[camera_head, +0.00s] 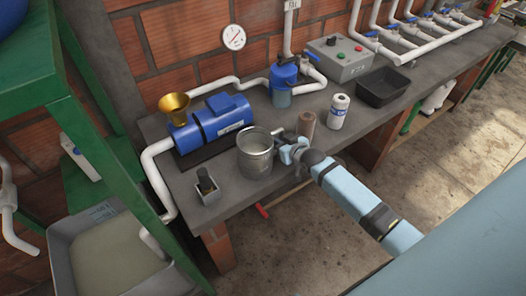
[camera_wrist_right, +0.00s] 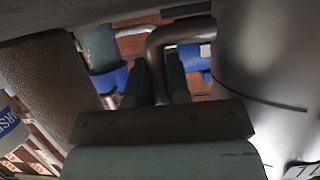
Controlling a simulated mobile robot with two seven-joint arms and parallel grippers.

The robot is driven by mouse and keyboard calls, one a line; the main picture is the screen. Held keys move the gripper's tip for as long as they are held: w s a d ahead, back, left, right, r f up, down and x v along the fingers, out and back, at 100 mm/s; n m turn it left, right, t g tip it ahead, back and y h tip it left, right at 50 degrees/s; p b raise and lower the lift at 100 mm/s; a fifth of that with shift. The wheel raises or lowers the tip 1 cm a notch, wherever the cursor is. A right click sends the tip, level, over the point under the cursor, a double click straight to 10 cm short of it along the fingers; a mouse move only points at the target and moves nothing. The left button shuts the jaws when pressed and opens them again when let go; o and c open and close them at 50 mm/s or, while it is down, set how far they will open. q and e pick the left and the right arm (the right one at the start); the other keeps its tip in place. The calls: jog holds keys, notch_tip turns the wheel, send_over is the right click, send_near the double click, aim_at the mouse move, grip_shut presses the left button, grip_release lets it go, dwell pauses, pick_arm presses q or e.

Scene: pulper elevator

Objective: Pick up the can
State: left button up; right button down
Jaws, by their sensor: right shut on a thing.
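The can is a grey metal vessel with an open top (camera_head: 255,158), standing upright at the bench's front edge in the head view. In the right wrist view its curved wall (camera_wrist_right: 270,60) fills the right side, and its bent tube handle (camera_wrist_right: 182,32) runs down between the fingers. My right gripper (camera_head: 288,148) reaches in from the right, beside the can. In the wrist view the right gripper (camera_wrist_right: 158,80) is shut on that handle. Whether the can's base touches the bench is hard to tell. My left gripper is not in view.
A brown cylinder (camera_head: 307,123) and a white labelled bottle (camera_head: 339,111) stand close right of the gripper. A small grey box (camera_head: 208,187) is left of the can. A blue pump (camera_head: 213,125) stands behind. A black tray (camera_head: 383,87) lies farther right.

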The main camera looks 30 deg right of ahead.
jog(key=shift+r, duration=0.2)
notch_tip(320, 180, up, 20)
dwell(0.4)
jog(key=shift+f, duration=0.1)
dwell(0.8)
